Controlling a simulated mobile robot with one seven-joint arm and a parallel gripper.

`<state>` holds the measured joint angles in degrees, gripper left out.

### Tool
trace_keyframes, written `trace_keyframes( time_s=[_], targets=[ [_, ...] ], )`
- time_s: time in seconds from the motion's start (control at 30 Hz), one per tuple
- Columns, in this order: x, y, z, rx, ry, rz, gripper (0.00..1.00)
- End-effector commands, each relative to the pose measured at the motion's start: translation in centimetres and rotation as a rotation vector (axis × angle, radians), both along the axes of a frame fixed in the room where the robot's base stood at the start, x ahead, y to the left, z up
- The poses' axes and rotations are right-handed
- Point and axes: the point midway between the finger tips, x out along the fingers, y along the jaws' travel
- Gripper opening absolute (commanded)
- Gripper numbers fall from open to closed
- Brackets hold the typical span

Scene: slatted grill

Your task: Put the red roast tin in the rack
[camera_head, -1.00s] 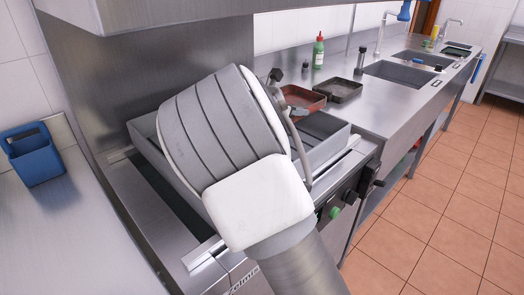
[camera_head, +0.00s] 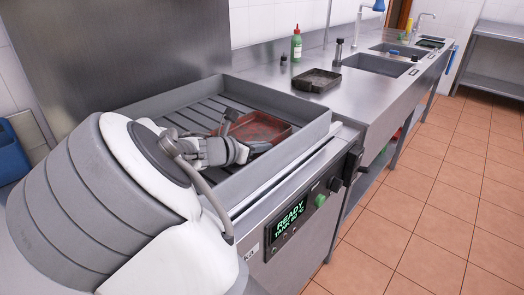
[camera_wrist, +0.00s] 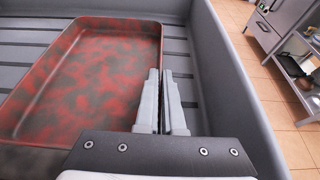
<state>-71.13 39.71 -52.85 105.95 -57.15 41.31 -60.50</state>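The red roast tin (camera_head: 268,127), mottled red and dark, is inside the slatted grey rack (camera_head: 198,110), at the right end. In the wrist view, the tin (camera_wrist: 90,85) lies roughly level over the slats, left of my fingers. My gripper (camera_head: 256,148) is down inside the rack at the tin's near side. In the wrist view, the fingers of my gripper (camera_wrist: 164,100) are close together with the tin's side wall between them. Whether the tin's bottom fully rests on the slats cannot be told.
The rack's raised wall (camera_wrist: 232,90) runs close to the right of my fingers. A dark tin (camera_head: 314,80) and a green bottle (camera_head: 296,45) stand on the steel counter behind. A control panel (camera_head: 292,218) is on the front. The left part of the rack is free.

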Motion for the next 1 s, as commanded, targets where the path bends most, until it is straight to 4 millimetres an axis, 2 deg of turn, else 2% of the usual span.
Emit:
trace_keyframes(
  time_s=[0.17,0.37,0.73,0.87,1.0],
  targets=[
    [0.0,0.0,-0.1,0.003,-0.001,-0.001,0.0],
    [0.0,0.0,-0.2,0.002,0.001,0.0,0.35],
    [-0.3,0.4,0.1,0.002,0.0,0.001,0.35],
    [-1.5,1.6,1.0,0.004,0.0,0.003,0.35],
    [-3.5,3.6,2.2,0.005,0.001,0.003,0.35]
  ],
)
